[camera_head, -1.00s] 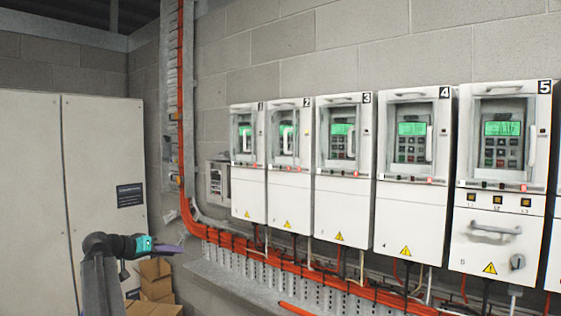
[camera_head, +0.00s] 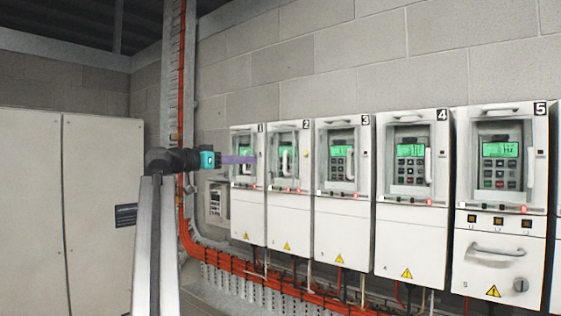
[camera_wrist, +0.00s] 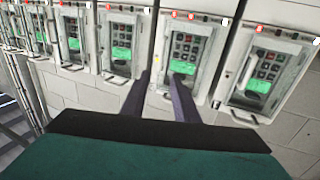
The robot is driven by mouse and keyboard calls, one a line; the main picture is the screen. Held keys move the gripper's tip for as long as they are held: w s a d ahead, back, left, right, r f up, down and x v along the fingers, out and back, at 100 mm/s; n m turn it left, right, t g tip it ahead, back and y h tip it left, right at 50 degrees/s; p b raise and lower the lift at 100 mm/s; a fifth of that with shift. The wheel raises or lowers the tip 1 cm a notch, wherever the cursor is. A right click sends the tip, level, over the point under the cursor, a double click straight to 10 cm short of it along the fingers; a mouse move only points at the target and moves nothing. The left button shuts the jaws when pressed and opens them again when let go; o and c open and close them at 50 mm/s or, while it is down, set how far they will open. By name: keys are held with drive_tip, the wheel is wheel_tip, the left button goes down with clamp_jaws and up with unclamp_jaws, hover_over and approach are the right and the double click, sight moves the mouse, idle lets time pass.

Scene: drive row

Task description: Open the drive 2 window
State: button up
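The drive 2 cabinet (camera_head: 289,211) is the second white unit from the left in the head view. Its window (camera_head: 280,141) looks shut, with a green-lit keypad behind it and a pale upright handle. In the wrist view, which is turned over, the drive 2 window (camera_wrist: 187,50) is right of centre, beyond the fingertips. My gripper (camera_head: 254,160) reaches in from the left and overlaps drive 1 in the head view. In the wrist view my gripper (camera_wrist: 160,78) has its two dark fingers apart with nothing clearly held. Contact with the handle cannot be told.
Drive 1 (camera_head: 251,210) stands left of drive 2 and drive 3 (camera_head: 342,226) stands right, close on both sides. Drives 4 (camera_head: 411,235) and 5 (camera_head: 500,250) follow. Orange cables (camera_head: 225,262) run below. Tall grey cabinets (camera_head: 100,220) stand at left.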

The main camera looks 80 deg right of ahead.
sight(280, 159)
idle(0.3)
drive_tip(key=shift+p+x, duration=2.55)
drive_tip(key=shift+x, duration=4.35)
drive_tip(key=shift+f, duration=0.1)
drive_tip(key=shift+c, duration=0.2)
clamp_jaws()
